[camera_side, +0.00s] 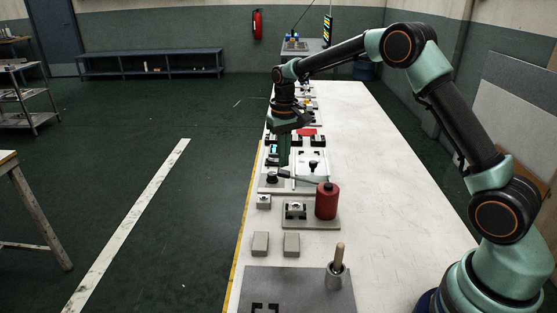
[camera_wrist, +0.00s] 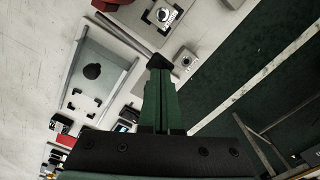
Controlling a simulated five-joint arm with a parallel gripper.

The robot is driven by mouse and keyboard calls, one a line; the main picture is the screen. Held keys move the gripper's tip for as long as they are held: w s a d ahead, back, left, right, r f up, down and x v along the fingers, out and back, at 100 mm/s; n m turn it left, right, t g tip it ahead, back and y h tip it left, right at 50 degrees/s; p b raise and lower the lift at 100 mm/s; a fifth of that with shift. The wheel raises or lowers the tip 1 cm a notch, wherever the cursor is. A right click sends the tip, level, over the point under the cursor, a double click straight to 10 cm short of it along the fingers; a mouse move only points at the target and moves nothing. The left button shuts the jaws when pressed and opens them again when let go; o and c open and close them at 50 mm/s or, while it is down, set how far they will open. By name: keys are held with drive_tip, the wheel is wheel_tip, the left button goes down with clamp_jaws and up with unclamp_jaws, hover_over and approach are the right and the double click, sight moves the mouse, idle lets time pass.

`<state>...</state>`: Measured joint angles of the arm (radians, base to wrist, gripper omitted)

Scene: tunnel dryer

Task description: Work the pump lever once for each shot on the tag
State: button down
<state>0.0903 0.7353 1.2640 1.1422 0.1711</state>
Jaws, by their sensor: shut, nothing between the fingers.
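The pump is a red cylinder (camera_side: 327,201) on a grey base, and its edge also shows in the wrist view (camera_wrist: 112,4). A thin lever (camera_side: 301,179) reaches left from it, ending in a dark grip; in the wrist view the lever (camera_wrist: 125,36) ends in a black grip (camera_wrist: 160,62). My gripper (camera_side: 284,164) is shut and empty, pointing down over that lever end. In the wrist view its green fingertips (camera_wrist: 160,72) are right beside the grip; I cannot tell whether they touch.
A pale fixture with a black knob (camera_side: 313,165) lies behind the lever. A small grey block (camera_side: 264,201) stands in front, near the table's left edge. Two grey blocks and a cup with a wooden handle (camera_side: 337,272) are nearer. The table's right side (camera_side: 390,190) is clear.

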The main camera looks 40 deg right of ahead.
sight(284, 172)
drive_tip(key=shift+f, duration=0.15)
idle(0.5)
drive_tip(key=shift+f, duration=2.8)
drive_tip(key=shift+r, duration=4)
wheel_tip(284, 172, up, 4)
drive_tip(key=shift+f, duration=3.05)
drive_tip(key=shift+f, duration=0.15)
